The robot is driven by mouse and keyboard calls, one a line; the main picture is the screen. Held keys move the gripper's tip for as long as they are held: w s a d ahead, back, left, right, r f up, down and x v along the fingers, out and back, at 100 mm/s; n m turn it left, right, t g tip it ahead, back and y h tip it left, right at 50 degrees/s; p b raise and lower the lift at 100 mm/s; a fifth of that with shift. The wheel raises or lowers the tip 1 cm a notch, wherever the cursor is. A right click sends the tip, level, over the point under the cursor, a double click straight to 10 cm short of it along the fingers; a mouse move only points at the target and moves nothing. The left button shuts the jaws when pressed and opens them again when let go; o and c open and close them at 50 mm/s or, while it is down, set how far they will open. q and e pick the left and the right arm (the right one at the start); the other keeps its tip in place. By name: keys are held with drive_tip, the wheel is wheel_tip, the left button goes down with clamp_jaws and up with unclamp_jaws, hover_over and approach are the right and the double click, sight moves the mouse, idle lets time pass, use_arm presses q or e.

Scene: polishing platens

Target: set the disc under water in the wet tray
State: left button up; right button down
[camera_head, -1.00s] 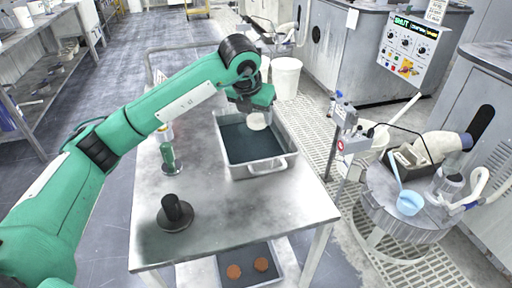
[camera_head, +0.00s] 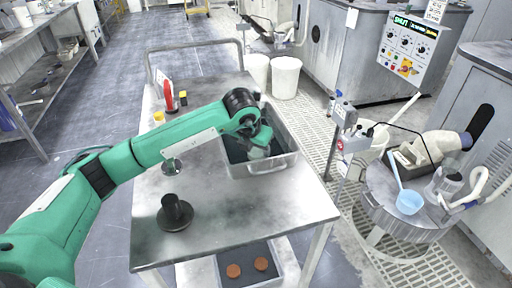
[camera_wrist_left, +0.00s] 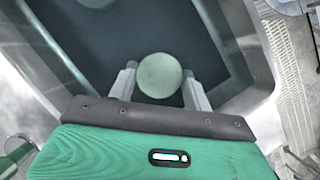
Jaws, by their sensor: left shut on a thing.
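The wet tray (camera_head: 268,168) is a grey metal tray with a dark inside, on the right side of the steel table. My left gripper (camera_head: 259,148) is down inside the tray and shut on a pale round disc (camera_head: 257,153). In the left wrist view the disc (camera_wrist_left: 159,75) sits between the two fingers (camera_wrist_left: 160,88), over the dark tray floor. It looks slightly greenish there. I cannot tell whether the disc touches the floor or how deep the water is. The arm hides part of the tray's left side. My right gripper is not in view.
A black round-based handle (camera_head: 175,212) stands on the table's near left. A red object (camera_head: 169,95) stands at the back left. A lower tray (camera_head: 270,278) holds two brown-orange discs. White buckets (camera_head: 285,77) stand behind the table. The near right tabletop is clear.

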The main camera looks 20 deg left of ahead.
use_arm(q)
drive_tip(key=o, duration=1)
drive_tip(key=shift+s+r, duration=0.1)
drive_tip(key=shift+r, duration=0.25)
drive_tip(key=v, duration=1.1)
drive_tip(key=shift+r, duration=0.2)
